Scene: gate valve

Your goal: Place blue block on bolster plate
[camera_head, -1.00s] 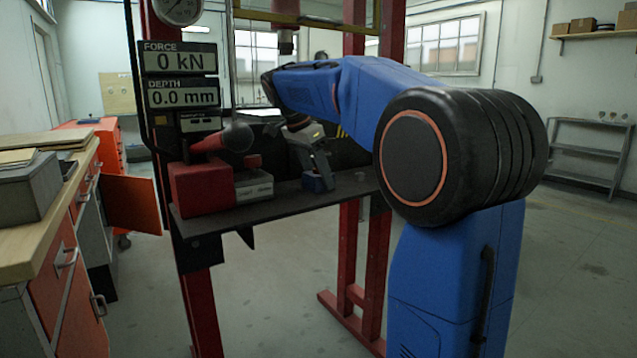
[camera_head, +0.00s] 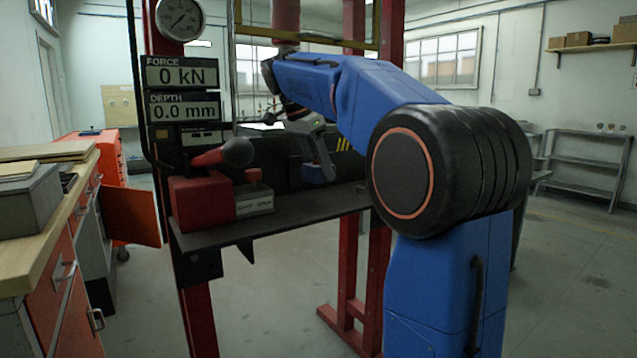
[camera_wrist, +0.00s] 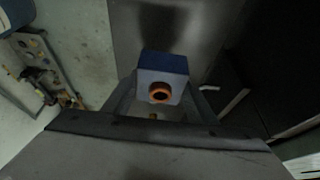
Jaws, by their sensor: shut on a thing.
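The blue block (camera_head: 318,173) is held between the fingers of my gripper (camera_head: 321,160), which is shut on it. The block hangs above the bolster plate (camera_head: 290,218), the dark flat shelf of the press, with a gap below it. In the wrist view the block (camera_wrist: 164,63) sits between my fingertips (camera_wrist: 162,92), with a blue far face, a paler near face and an orange ring. The grey plate surface (camera_wrist: 185,20) shows beyond it with a dark shadow. My fingertips are small and dim in the head view.
A red unit (camera_head: 200,200) with a lever and a grey block (camera_head: 254,202) with a red knob stand on the plate's left. Red press columns (camera_head: 350,260) rise beside it. Force and depth displays (camera_head: 180,72) hang at left. The plate's middle and right look clear.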

